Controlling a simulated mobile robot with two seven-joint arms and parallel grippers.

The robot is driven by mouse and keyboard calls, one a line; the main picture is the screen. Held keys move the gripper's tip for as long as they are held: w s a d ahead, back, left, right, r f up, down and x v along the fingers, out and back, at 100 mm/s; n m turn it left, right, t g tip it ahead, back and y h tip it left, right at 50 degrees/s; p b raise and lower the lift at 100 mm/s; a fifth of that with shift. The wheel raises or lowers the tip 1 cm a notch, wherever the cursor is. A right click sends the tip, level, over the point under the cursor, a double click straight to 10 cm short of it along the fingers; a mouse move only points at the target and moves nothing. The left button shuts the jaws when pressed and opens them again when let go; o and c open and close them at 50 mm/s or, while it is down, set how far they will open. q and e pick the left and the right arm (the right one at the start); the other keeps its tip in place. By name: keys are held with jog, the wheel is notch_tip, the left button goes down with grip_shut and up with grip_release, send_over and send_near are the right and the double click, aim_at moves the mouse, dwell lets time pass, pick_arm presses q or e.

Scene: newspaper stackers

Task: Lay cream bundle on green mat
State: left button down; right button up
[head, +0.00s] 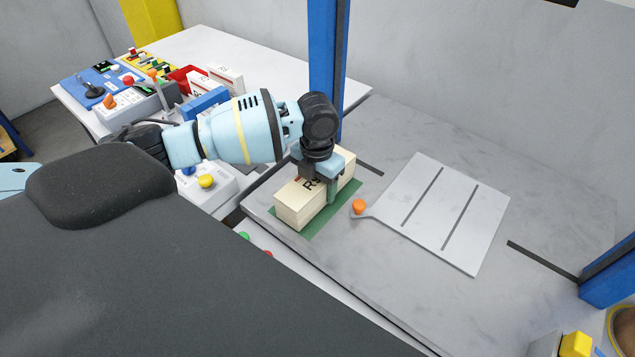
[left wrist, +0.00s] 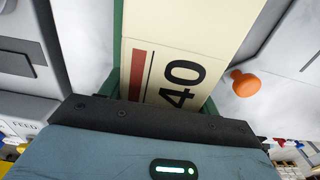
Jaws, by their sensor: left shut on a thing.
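The cream bundle (head: 292,209) is a long block with dark lettering on top. It is over the green mat (head: 318,222), roughly lined up with it, and covers most of it. Mat shows along the bundle's near and right sides. The bundle looks level and at or very close to the mat; I cannot tell if it bears on it fully. My left gripper (head: 320,183) points down and is shut across the bundle's middle. In the left wrist view the bundle (left wrist: 190,30) shows a red bar and "40" between the fingers. My right gripper is not in view.
A pale grey plate (head: 440,212) with two dark slots and an orange knob (head: 359,206) lies right of the mat. A blue post (head: 326,65) stands behind the bundle. A white table (head: 200,50) with control boxes is at the back left. Bare grey surface surrounds the plate.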

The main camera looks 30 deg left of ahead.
pick_arm(q)
jog(key=shift+w+f, duration=0.1)
jog(key=shift+c, duration=1.4)
grip_release()
jog(key=shift+f, duration=0.2)
jog(key=shift+r, duration=4.05)
